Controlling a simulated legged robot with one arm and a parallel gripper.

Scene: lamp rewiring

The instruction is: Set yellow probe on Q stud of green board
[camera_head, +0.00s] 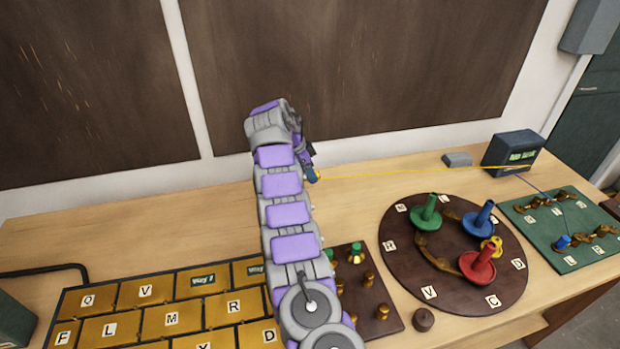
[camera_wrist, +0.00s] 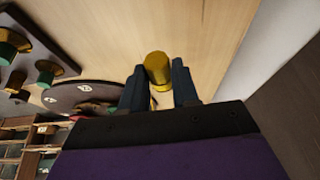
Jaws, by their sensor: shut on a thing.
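My gripper (camera_head: 313,175) is raised above the back of the table, left of the round board. In the wrist view my gripper (camera_wrist: 159,84) is shut on the yellow probe (camera_wrist: 157,66), whose rounded yellow end shows between the two dark fingers. A yellow lead runs from my gripper to the dark meter (camera_head: 513,151). The green board (camera_head: 586,226) lies at the right of the table, well apart from my gripper. It has brass studs and small white letter labels; I cannot make out which one is Q. A blue probe (camera_head: 562,242) stands on its front left part.
A round brown board (camera_head: 400,226) with green, blue, red and yellow pieces lies between my arm and the green board. A small brown board (camera_head: 352,282) with brass studs and a tray of lettered brass plates (camera_head: 172,319) lie nearer. A grey block (camera_head: 457,159) sits behind.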

